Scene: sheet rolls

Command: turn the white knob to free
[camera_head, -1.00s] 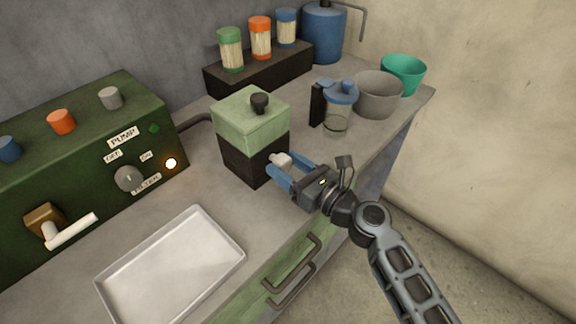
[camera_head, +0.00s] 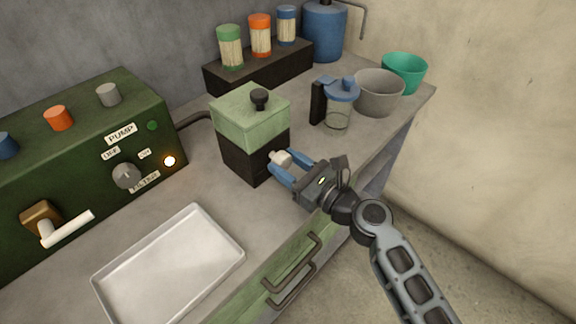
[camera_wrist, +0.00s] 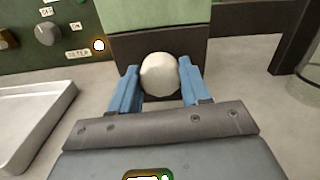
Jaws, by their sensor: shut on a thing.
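The white knob (camera_head: 280,158) sits low on the front of a box with a dark lower part (camera_head: 247,158) and a pale green top (camera_head: 250,118). My gripper (camera_head: 284,167) is at the knob, with its blue fingers on either side of it. In the wrist view the knob (camera_wrist: 160,74) looks round and cream-white, and my gripper (camera_wrist: 158,85) is shut on it, one finger at its left and one at its right. No marking for free is readable on the box, whose front is partly behind the fingers.
A green control panel (camera_head: 75,165) with a lever stands at the left. A white tray (camera_head: 170,262) lies in front of it. A lidded jar (camera_head: 338,110) and a grey bowl (camera_head: 379,93) stand right of the box. A drawer handle (camera_head: 290,272) sticks out at the front edge.

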